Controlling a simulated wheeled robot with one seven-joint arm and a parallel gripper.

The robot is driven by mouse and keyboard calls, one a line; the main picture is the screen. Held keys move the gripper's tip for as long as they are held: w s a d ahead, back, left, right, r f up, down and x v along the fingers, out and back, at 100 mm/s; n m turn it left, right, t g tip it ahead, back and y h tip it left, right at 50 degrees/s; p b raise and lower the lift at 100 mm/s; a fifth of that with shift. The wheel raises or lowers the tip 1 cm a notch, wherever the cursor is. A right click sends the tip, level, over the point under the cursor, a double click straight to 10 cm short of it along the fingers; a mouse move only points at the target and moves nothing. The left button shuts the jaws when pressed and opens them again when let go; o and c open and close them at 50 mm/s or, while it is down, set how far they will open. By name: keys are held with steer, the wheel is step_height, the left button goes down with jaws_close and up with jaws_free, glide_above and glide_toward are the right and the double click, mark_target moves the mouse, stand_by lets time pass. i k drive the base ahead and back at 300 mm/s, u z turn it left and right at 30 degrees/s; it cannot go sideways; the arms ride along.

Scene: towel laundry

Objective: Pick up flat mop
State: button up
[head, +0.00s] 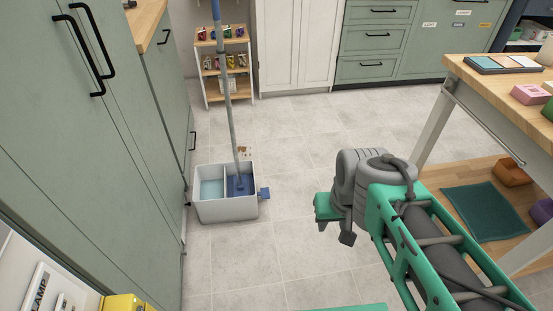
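The flat mop (230,110) stands in a two-part bucket (227,209) on the floor, left of the middle in the head view. Its long grey pole has a blue upper part and leans slightly, with the top leaving the picture. Its blue lower end is in the right compartment. The mop's head is partly hidden by the bucket walls. My gripper (337,225) is to the right of the bucket, apart from the mop and nearer to me. Its fingers are small and mostly turned away, so I cannot tell whether they are open.
Green cabinets (90,150) with black handles line the left side. A small shelf (222,95) with several colourful items stands behind the bucket. A wooden table (500,85) with a lower shelf (520,180) is on the right. The tiled floor (290,140) between is clear, with a small brown stain behind the bucket.

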mark_target(240, 185)
steer(key=z, duration=0.1)
steer(key=i, duration=1)
steer(key=u, duration=2.55)
